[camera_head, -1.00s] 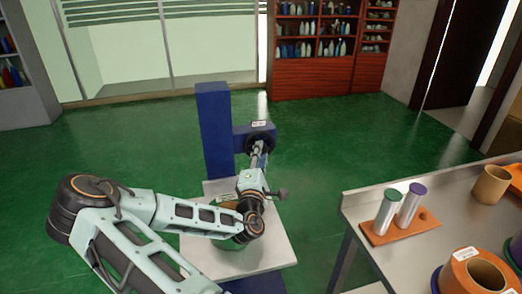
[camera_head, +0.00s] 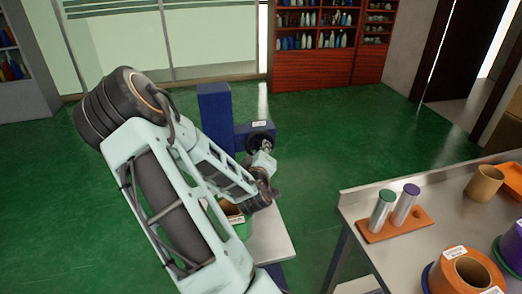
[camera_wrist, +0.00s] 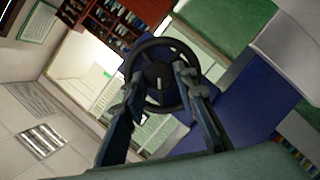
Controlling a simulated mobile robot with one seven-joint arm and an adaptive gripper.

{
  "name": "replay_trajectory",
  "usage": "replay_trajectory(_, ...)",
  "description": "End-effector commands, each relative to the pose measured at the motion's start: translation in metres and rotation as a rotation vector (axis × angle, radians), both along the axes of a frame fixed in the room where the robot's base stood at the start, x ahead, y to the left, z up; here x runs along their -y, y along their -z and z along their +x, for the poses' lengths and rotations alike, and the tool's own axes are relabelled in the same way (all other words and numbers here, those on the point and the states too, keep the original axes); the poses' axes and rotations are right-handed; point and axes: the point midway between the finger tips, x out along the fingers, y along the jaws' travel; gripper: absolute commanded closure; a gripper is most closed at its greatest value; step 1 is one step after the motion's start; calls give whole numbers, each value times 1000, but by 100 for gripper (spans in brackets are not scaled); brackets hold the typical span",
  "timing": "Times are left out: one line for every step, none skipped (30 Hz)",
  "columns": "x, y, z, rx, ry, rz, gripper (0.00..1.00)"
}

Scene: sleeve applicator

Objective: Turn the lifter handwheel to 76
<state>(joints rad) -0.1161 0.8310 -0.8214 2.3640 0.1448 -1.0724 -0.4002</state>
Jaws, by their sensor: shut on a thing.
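The handwheel (camera_head: 258,137) is black and sits on the front of a blue block beside the blue column (camera_head: 215,118). It faces me in the wrist view (camera_wrist: 157,72), with a dark round rim, spokes and a pale mark near its hub. My gripper (camera_wrist: 160,80) is shut on the handwheel, one finger on each side of the hub. Exactly which part the fingertips press on is hard to tell. In the head view my gripper (camera_head: 264,150) is small and partly hidden by my wrist. No scale number on the wheel is readable.
A pale base plate (camera_head: 272,240) lies below the wheel, with a brown roll (camera_head: 230,208) partly behind my arm. At right, a metal table (camera_head: 350,205) holds an orange holder (camera_head: 374,237) with two capped tubes and several rolls. Green floor is free around the column.

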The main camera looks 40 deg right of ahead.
Motion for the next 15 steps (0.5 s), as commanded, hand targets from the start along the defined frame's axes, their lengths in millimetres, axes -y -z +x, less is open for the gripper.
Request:
replay_trajectory(1, -1, -1, 25, 2, 40, 98)
replay_trajectory(2, -2, -1, 41, 3, 65, 98)
replay_trajectory(2, -2, -1, 59, 3, 99, 98)
replay_trajectory(2, -2, -1, 72, 1, 123, 98)
replay_trajectory(2, -2, -1, 87, 3, 147, 98)
replay_trajectory(2, -2, -2, 104, 3, 181, 98)
replay_trajectory(3, -2, -2, 118, 2, 205, 98)
replay_trajectory(3, -2, -2, 132, 1, 230, 98)
replay_trajectory(3, -2, -2, 150, 2, 263, 98)
replay_trajectory(4, -2, -2, 164, 3, 287, 98)
replay_trajectory(4, -2, -2, 178, 2, 312, 98)
replay_trajectory(4, -2, -2, 196, 2, 345, 98)
replay_trajectory(5, -2, -2, 210, 2, 369, 98)
replay_trajectory(5, -2, -3, 224, 1, 394, 98)
replay_trajectory(6, -2, -3, 242, 2, 426, 98)
